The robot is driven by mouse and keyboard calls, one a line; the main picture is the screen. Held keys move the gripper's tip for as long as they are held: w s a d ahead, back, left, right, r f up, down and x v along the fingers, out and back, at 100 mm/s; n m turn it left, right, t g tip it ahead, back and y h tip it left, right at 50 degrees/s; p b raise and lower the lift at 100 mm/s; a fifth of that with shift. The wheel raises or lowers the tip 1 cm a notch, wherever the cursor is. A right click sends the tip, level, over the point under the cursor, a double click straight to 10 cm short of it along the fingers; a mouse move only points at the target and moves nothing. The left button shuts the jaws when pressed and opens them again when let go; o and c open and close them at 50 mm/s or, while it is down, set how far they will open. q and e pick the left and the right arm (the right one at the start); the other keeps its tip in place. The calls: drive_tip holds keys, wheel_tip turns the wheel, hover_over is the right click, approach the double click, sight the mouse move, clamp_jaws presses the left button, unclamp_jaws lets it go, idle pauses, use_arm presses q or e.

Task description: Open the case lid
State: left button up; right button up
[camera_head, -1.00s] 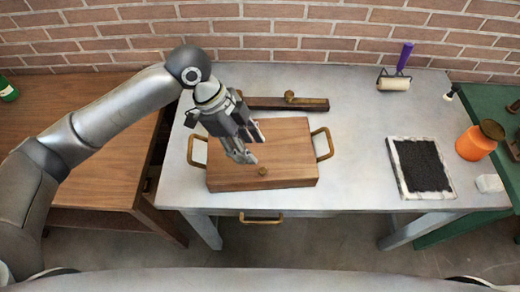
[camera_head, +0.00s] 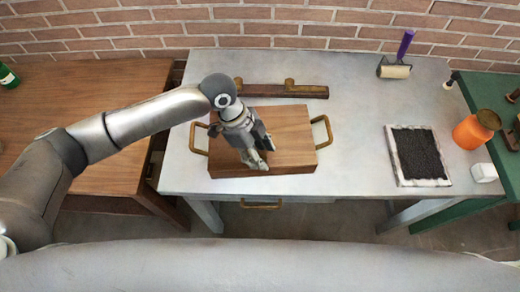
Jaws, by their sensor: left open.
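The wooden case (camera_head: 293,135) lies flat on the grey metal table, its lid closed. It has a brass handle on the right side (camera_head: 322,131) and another on the left side (camera_head: 196,139). My left gripper (camera_head: 257,164) is open and points down over the front part of the lid, its fingertips close to the front edge. The small knob at the front of the lid is hidden by the fingers. I cannot tell whether the fingers touch it. My right gripper is out of view.
A dark wooden bar with brass knobs (camera_head: 286,92) lies behind the case. A black pad in a pale frame (camera_head: 418,155), a roller with a purple handle (camera_head: 395,70), an orange jar (camera_head: 470,133) and a white block (camera_head: 484,172) are to the right. The table between case and pad is clear.

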use_arm(q)
drive_tip(key=shift+f, duration=0.1)
clamp_jaws()
drive_tip(key=shift+d, duration=0.1)
idle(0.3)
